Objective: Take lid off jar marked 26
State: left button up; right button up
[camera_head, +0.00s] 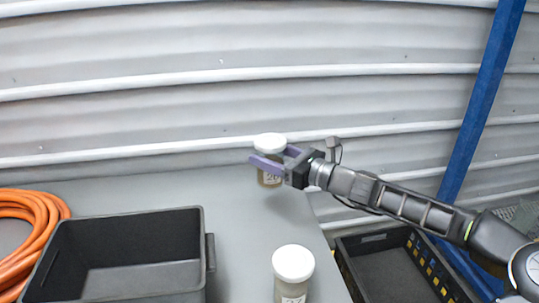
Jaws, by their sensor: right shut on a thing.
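A jar with a white lid (270,142) and a brownish body with a white label (272,179) is at the far part of the grey table. The label seems to read 26, partly behind a finger. My right gripper (268,160) reaches in from the right with its purple fingers closed around the upper part of this jar, just below the lid. The lid sits on the jar. The jar looks upright; I cannot tell whether it touches the table. A second white-lidded jar (293,268) stands at the front, its label cut by the frame edge. My left gripper is not in view.
A black open bin (207,250) stands on the table (130,187) at the front left, beside an orange coiled hose (40,205). A dark crate (385,240) is at the lower right beyond the table edge. A blue post (480,95) rises at right. The table between bin and jars is clear.

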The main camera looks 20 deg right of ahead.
jog(key=shift+r, duration=0.1)
grip_shut()
dwell(0.3)
dwell(0.4)
